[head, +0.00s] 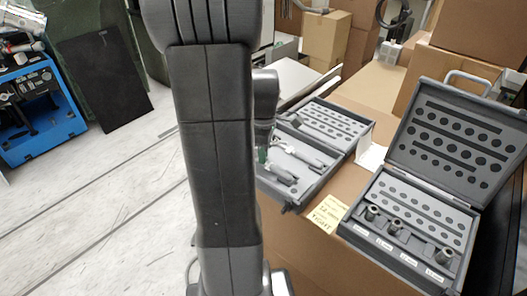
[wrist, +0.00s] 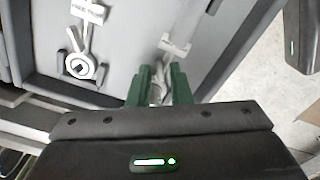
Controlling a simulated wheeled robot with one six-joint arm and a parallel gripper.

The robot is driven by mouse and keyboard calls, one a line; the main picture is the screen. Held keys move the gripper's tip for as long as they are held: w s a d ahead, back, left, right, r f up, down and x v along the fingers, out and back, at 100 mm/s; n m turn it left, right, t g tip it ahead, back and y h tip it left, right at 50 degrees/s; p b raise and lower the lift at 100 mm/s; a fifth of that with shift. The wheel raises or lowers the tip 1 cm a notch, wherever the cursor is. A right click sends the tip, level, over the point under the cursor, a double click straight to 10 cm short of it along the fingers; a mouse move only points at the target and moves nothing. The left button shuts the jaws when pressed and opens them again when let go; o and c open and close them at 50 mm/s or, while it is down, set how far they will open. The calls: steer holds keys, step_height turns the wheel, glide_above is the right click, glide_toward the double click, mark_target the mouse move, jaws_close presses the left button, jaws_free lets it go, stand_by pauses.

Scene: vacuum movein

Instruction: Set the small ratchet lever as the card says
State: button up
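My gripper (wrist: 160,82) has two green fingers that point down into the open grey tool case (head: 318,185). A grey metal part (wrist: 158,92) shows between the fingers. I cannot tell whether they press on it. Just beyond it lies a pale tool piece or tag (wrist: 177,38). A ratchet (wrist: 82,64) with a round head sits in a dark cradle to the left, with a white tag on its handle. In the head view, ratchets (head: 302,156) lie in the case, partly behind my arm. The small lever cannot be made out.
A second open case (head: 404,213) with several upright sockets and white labels stands to the right. A white folded card (head: 371,159) stands between the cases. Cardboard boxes (head: 447,80) stand behind. A blue cart (head: 38,108) is at the far left, with open floor before it.

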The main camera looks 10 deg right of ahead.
jaws_close()
steer(key=shift+m, duration=0.3)
steer(key=m, duration=0.5)
steer(key=shift+s+a+b, duration=0.15)
steer(key=shift+s+b, duration=0.05)
steer(key=shift+b, duration=0.2)
steer(key=m, duration=0.5)
steer(key=shift+a, duration=0.2)
steer(key=shift+m, duration=0.4)
steer(key=shift+o, duration=1.7)
jaws_free()
steer(key=shift+s, duration=0.1)
steer(key=shift+r, duration=0.15)
